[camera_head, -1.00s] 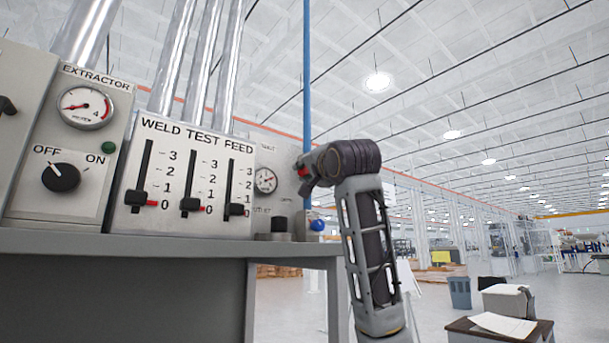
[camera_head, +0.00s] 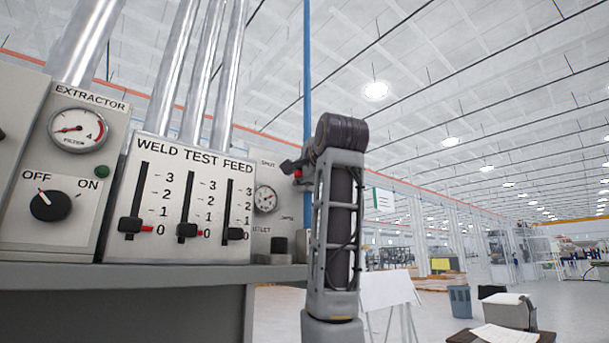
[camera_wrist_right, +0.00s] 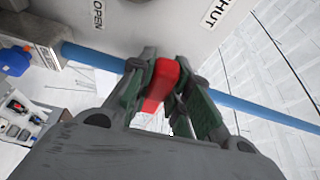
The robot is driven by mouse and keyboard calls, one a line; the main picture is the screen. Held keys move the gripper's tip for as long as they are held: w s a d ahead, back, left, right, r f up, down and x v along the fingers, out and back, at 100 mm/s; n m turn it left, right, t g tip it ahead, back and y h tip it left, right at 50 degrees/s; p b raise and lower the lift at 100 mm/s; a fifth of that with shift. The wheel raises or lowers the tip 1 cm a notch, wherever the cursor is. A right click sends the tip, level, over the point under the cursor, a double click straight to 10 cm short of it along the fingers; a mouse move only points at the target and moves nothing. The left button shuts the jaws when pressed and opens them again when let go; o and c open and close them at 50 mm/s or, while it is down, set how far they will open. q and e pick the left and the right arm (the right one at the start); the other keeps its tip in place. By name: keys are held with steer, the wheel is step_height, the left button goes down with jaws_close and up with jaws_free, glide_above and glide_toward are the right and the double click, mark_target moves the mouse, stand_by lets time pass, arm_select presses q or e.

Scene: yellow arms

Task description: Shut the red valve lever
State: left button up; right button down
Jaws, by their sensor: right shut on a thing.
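The red valve lever (camera_wrist_right: 161,84) sits between the fingertips of my right gripper (camera_wrist_right: 160,72) in the right wrist view. The gripper is shut on it. The blue pipe (camera_wrist_right: 245,106) runs behind the fingers. An OPEN label (camera_wrist_right: 97,14) is at the upper left of the lever and a partly cut-off SHUT label (camera_wrist_right: 214,12) at its upper right. In the head view a small red part of the lever (camera_head: 298,174) shows beside the right gripper (camera_head: 292,168), left of my upright forearm. The forearm hides part of the valve area. My left gripper is not in view.
A grey panel with WELD TEST FEED sliders (camera_head: 187,200) stands on a grey bench (camera_head: 130,273) at the left. A gauge (camera_head: 265,199) is close to the lever.

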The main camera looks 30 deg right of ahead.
steer(key=shift+r+m, duration=0.2)
steer(key=shift+m, duration=0.2)
steer(key=c, duration=1.3)
jaws_free()
steer(key=shift+d, duration=0.1)
steer(key=shift+s, duration=0.15)
steer(key=v, duration=1.1)
steer(key=shift+s+a+r, duration=0.2)
steer(key=shift+s, duration=0.1)
